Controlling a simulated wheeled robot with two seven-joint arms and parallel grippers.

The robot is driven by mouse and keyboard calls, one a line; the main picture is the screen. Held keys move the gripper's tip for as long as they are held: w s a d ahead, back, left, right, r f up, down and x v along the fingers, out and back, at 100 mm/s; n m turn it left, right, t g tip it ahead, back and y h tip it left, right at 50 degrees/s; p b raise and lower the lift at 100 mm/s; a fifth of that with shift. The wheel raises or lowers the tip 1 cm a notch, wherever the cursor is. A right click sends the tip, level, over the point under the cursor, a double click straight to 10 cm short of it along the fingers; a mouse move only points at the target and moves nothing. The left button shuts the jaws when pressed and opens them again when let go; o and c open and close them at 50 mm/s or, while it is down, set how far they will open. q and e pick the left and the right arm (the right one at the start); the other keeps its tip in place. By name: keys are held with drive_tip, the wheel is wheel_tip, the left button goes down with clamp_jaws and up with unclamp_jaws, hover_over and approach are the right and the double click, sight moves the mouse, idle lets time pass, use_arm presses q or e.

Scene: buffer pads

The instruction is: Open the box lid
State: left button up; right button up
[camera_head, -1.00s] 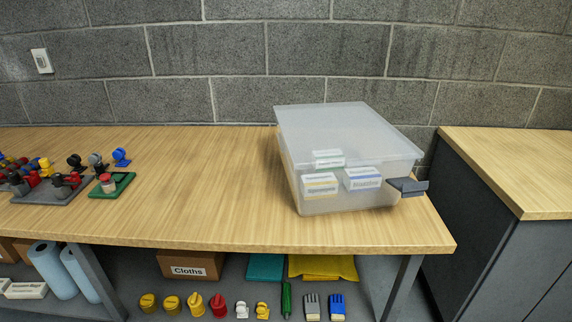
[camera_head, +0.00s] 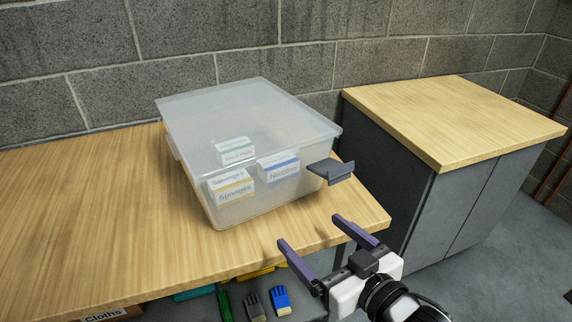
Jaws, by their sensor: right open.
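The translucent plastic box (camera_head: 275,198) stands on the wooden table, near its right end. Its flat lid (camera_head: 240,110) lies closed on top. A dark grey handle or latch (camera_head: 332,171) sticks out from the box's right side. Labelled packs of sponges (camera_head: 232,188) and nozzles (camera_head: 279,166) show through the front wall, with another pack (camera_head: 235,151) behind them. My right gripper (camera_head: 318,232) is open and empty, in front of the table's right front edge, below and apart from the dark handle. My left gripper is not in view.
The wooden tabletop (camera_head: 95,215) is clear left of the box. A grey cabinet with a wooden top (camera_head: 450,110) stands to the right, across a gap. A block wall is behind.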

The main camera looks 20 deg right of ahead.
sight(282, 158)
wheel_tip(282, 158, up, 10)
drive_tip(key=t, duration=0.2)
drive_tip(key=shift+y, duration=0.4)
drive_tip(key=x, duration=0.9)
drive_tip(key=shift+w, duration=0.4)
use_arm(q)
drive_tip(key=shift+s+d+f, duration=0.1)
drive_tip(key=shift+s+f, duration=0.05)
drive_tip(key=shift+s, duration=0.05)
use_arm(e)
drive_tip(key=shift+w+a, duration=0.15)
drive_tip(key=shift+w, duration=0.3)
